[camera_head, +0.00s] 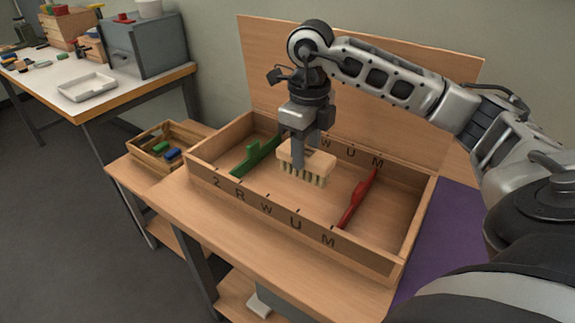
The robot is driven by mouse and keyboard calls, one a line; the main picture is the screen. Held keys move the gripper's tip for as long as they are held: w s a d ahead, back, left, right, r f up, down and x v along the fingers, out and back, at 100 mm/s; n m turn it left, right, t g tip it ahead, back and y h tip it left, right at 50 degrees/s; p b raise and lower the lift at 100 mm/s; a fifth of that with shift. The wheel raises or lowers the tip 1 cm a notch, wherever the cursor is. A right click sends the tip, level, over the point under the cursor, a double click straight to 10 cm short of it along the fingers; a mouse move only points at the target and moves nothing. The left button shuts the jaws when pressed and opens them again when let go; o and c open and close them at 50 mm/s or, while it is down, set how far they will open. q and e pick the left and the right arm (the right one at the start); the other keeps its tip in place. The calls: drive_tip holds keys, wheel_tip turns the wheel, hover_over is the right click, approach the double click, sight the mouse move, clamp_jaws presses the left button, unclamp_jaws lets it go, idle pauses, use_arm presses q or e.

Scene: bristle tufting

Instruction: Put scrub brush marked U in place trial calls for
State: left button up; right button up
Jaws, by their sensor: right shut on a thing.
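A scrub brush (306,163) with a pale wooden back and bristles pointing down is held by my right gripper (304,152). The gripper is shut on it, above the inside of a wooden tray (205,176). Any mark on the brush is not readable. My left gripper is not in view.
A small wooden crate (136,152) with coloured blocks stands left of the tray. A tall wooden panel (262,70) rises behind the tray. A purple mat (440,225) lies to the right. A side table (150,88) holds a white tray and boxes.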

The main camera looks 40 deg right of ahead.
drive_tip(key=w+f, duration=0.6)
drive_tip(key=shift+w+d+f, duration=0.35)
drive_tip(key=shift+f, duration=0.05)
wheel_tip(320, 180, down, 2)
drive_tip(key=shift+s+f+p, duration=0.1)
drive_tip(key=shift+f+p, duration=0.15)
drive_tip(key=shift+p, duration=0.2)
drive_tip(key=shift+f, duration=0.2)
drive_tip(key=o, duration=1.1)
drive_tip(key=shift+f, duration=0.1)
